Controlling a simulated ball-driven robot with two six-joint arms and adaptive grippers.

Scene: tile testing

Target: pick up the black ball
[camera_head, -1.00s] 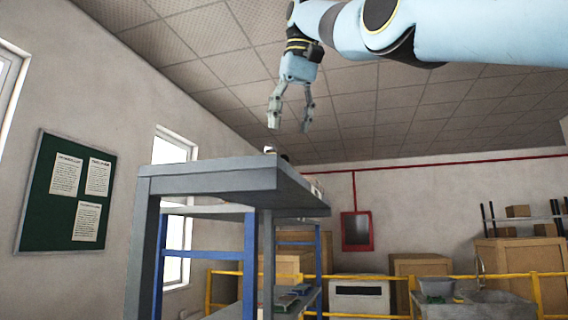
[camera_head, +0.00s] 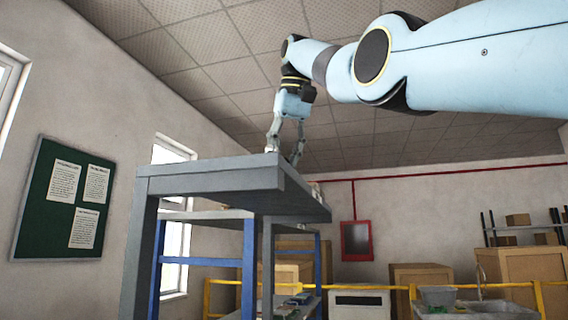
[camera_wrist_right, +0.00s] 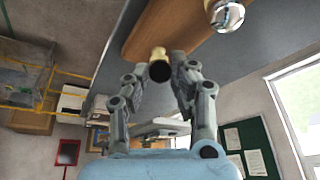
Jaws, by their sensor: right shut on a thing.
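The black ball (camera_wrist_right: 160,71) shows in the right wrist view, between the two fingertips of my right gripper (camera_wrist_right: 161,76). The fingers are shut on it from both sides. In the head view my right gripper (camera_head: 284,154) reaches down to the top of the tall grey table (camera_head: 210,180); its fingertips are partly behind the table edge, and the ball is hidden there. My left gripper is in neither view.
Close to the ball are a pale yellow piece (camera_wrist_right: 158,53), a brown wooden board (camera_wrist_right: 185,25) and a shiny chrome ball (camera_wrist_right: 226,13). Beyond the table are a yellow railing (camera_head: 400,288) and a red wall box (camera_head: 356,241).

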